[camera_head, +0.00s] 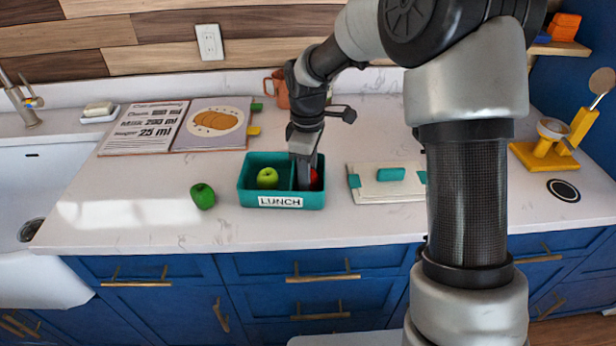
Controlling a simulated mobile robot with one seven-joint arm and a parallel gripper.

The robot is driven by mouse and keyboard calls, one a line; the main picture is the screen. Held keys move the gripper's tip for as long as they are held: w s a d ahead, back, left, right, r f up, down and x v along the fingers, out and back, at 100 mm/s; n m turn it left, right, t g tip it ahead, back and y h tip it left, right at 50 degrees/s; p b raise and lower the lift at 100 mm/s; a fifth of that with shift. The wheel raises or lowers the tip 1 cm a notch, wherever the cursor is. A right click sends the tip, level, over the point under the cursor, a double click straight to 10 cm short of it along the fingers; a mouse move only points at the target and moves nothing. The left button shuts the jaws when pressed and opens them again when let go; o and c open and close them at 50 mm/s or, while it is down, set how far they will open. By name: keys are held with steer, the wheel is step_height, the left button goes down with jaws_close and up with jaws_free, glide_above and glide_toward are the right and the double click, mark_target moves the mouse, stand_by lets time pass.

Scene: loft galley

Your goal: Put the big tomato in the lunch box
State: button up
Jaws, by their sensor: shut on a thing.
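The teal lunch box (246,196) stands on the counter with a LUNCH label on its front and a divider inside. A green apple-like fruit (267,178) lies in its left compartment. My gripper (304,186) points down into the right compartment and is shut on a red tomato (315,178). The tomato is partly hidden by my gripper. I cannot tell whether it touches the box floor.
A green pepper (202,196) lies left of the box. The white lid (370,188) with teal clips lies right of it. An open cookbook (180,125), a terracotta mug (278,90) and a yellow scale (545,155) stand farther away. The front counter strip is clear.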

steer(key=shift+f, duration=0.15)
steer(key=shift+f, duration=0.15)
steer(key=o, duration=1.1)
